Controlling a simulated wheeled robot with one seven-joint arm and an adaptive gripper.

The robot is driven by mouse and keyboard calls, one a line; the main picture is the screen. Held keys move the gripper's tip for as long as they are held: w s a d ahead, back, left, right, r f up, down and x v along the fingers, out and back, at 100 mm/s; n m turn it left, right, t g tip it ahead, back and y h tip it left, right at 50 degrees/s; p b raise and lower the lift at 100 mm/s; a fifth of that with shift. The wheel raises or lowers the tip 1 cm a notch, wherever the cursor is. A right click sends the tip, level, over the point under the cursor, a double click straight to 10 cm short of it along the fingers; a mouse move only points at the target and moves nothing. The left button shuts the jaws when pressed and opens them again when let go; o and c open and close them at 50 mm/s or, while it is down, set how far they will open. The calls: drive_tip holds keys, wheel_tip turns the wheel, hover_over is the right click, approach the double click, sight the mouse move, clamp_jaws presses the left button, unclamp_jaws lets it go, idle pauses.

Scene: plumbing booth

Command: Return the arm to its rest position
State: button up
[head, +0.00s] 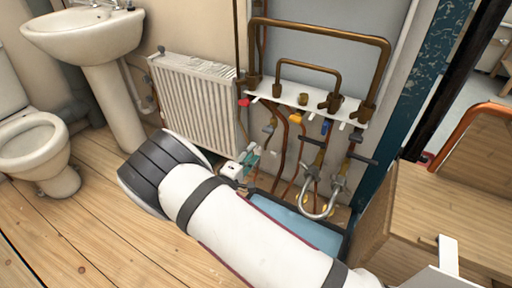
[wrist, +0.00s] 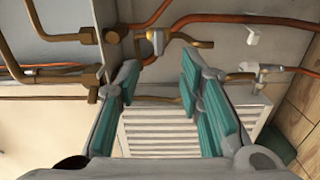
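My arm (head: 240,220) stretches from the lower right of the head view to the middle left, low in front of the pipework. My gripper (wrist: 160,72) shows in the wrist view with its two teal-padded fingers apart and nothing between them. In the head view, only a small teal part of my gripper (head: 250,160) shows beyond the arm, near the radiator's lower right corner; the rest is hidden. Whether the fingers touch anything there is not clear.
A white radiator (head: 195,100), a board with copper pipes and valves (head: 310,105), and a blue tray (head: 300,228) lie around the arm. A wooden cabinet (head: 440,215) stands close at right. A basin (head: 85,35) and toilet (head: 35,145) are at left. The left floor (head: 100,225) is clear.

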drive_tip(key=shift+s+a, duration=0.1)
drive_tip(key=shift+s, duration=0.2)
